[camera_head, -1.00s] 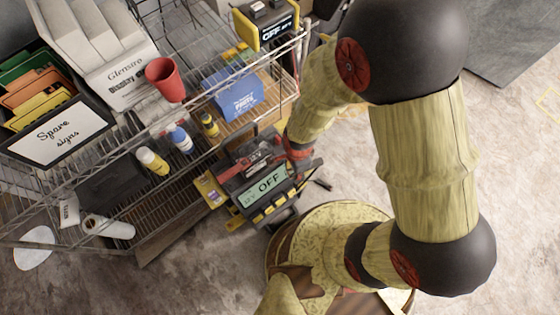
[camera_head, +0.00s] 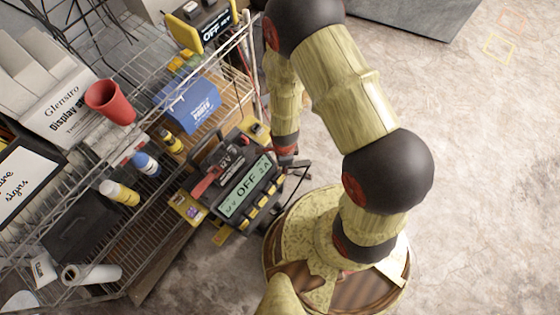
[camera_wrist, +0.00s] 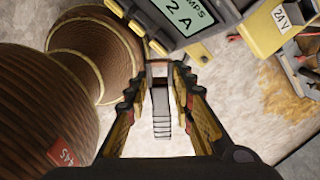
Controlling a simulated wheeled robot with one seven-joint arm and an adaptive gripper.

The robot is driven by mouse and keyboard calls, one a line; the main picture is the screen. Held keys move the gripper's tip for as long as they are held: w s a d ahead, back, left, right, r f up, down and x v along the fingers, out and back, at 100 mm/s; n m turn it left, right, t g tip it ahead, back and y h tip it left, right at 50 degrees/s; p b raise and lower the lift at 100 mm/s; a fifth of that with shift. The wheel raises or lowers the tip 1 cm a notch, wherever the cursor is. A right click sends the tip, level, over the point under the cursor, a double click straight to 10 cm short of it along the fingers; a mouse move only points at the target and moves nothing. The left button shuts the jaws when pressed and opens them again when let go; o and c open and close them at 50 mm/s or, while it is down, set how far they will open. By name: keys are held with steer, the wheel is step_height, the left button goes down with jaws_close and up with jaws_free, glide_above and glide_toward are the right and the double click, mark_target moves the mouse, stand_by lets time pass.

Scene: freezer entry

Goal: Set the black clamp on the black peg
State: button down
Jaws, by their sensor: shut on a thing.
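A dark charger (camera_head: 212,210) with yellow trim and a lit screen reading OFF and 2 A stands on the floor beside the shelf. It also shows at the top of the wrist view (camera_wrist: 222,16). A red clamp (camera_head: 207,184) is at the charger's left side. My gripper (camera_wrist: 160,85) is shut on a narrow dark and grey ribbed piece, which I take for the black clamp (camera_wrist: 161,112); its far end is hard to make out. The gripper is just off the charger's right side, apart from the screen. I cannot make out the black peg.
The wire shelf (camera_head: 140,215) stands left of the charger with bottles, a red cup (camera_head: 110,101) and a blue box (camera_head: 188,103). A yellow 24 V block (camera_wrist: 268,30) and loose cables are right of the gripper in the wrist view. Open floor (camera_head: 470,180) lies to the right.

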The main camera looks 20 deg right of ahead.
steer(key=w+d+f+m+b, duration=0.1)
steer(key=w+d+f+m, duration=0.4)
steer(key=w+f+m, duration=0.4)
step_height(320, 180, down, 3)
steer(key=shift+w+r+b, duration=0.1)
steer(key=shift+w+b, duration=0.3)
steer(key=shift+w, duration=0.45)
steer(key=shift+f+b, duration=1.55)
steer(key=shift+f, duration=0.5)
steer(key=shift+f+b, duration=0.85)
steer(key=shift+f, duration=0.55)
stand_by(0.5)
steer(key=c, duration=1.6)
jaws_free()
steer(key=shift+o, duration=0.7)
